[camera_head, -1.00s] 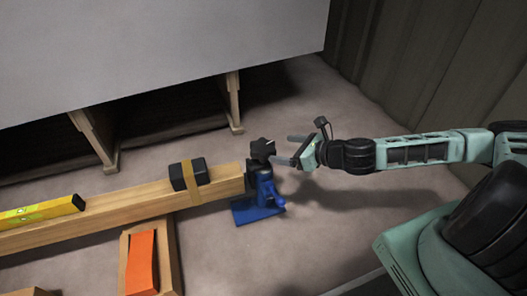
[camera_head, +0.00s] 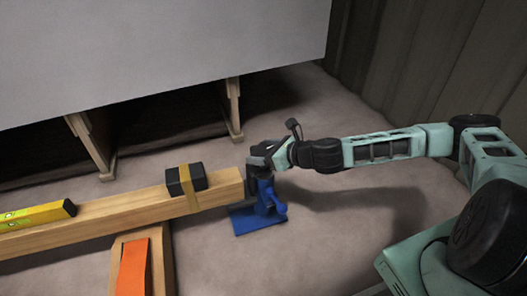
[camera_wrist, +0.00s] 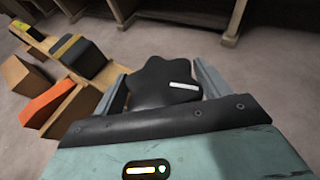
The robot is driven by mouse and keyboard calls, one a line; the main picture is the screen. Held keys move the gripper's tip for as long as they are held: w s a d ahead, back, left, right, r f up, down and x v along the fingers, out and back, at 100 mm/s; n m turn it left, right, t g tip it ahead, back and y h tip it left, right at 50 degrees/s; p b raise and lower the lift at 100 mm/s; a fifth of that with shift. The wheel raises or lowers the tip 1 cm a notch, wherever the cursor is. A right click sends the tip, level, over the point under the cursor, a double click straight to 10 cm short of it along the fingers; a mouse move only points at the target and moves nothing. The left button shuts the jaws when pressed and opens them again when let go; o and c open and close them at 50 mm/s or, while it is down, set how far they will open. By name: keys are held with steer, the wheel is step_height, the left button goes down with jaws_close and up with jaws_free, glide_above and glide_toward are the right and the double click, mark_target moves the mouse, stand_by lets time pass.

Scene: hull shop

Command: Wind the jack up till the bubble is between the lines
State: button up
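The blue jack (camera_head: 268,200) stands on the floor at the right end of a long timber beam (camera_head: 110,213). Its black lobed knob (camera_wrist: 160,82) with a white mark fills the middle of the wrist view. My gripper (camera_head: 262,158) is at the knob, with one finger on each side. The knob nearly fills the gap between the fingers; whether they press on it is unclear. A yellow level (camera_head: 35,215) lies on the beam at the left. Its vial is too small to read the bubble.
A black block (camera_head: 186,179) is strapped to the beam. An orange wedge (camera_head: 132,268) lies on a timber piece under the beam. A large pale hull panel on wooden supports (camera_head: 235,108) fills the back. The floor right of the jack is clear.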

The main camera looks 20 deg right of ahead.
steer(key=shift+r+n+g+y+p, duration=0.1)
steer(key=shift+n+g+y+p, duration=0.2)
steer(key=shift+p, duration=0.1)
